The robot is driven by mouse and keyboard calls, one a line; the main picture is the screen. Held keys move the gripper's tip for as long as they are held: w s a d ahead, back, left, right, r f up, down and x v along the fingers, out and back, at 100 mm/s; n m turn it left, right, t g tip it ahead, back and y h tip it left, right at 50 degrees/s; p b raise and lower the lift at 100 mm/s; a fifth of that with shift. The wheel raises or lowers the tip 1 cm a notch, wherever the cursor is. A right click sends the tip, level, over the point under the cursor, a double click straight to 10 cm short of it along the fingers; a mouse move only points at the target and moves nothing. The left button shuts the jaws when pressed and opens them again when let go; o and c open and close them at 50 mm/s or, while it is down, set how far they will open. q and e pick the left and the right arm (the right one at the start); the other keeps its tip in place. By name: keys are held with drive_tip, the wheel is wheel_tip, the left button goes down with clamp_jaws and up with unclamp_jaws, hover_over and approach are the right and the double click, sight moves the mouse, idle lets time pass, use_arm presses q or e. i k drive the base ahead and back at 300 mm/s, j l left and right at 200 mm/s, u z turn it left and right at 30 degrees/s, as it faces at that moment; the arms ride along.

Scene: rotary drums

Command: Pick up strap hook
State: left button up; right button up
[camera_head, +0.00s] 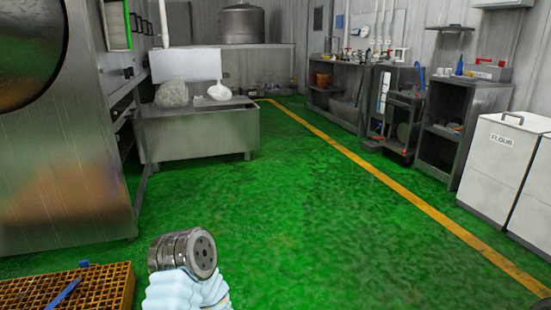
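I cannot make out a strap hook for certain. A blue strip (64,294) lies across the orange grid-like crate (112,283) at the bottom left, and a small blue bit (84,264) shows at the crate's back edge. At the bottom, right of the crate, a grey metal cylinder with holes in its end face sits on a pale blue ribbed sleeve. It looks like an arm part, but I cannot tell which. No gripper fingers show in the view.
A large steel machine (70,180) stands at the left. A steel table (200,132) with bags stands behind. Steel shelves (455,130) and a white flour bin (497,165) line the right. The green floor (330,230) with a yellow line is clear in the middle.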

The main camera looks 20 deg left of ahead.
sight(85, 263)
drive_tip(key=i+j+u, duration=0.15)
drive_tip(key=i+u, duration=1.35)
drive_tip(key=i+l+u, duration=0.2)
drive_tip(key=i+u, duration=0.2)
drive_tip(key=i, duration=0.15)
drive_tip(key=i+l+u, duration=0.95)
drive_tip(key=i, duration=0.15)
drive_tip(key=i+l+u, duration=0.2)
drive_tip(key=i+l, duration=0.1)
drive_tip(key=i, duration=0.05)
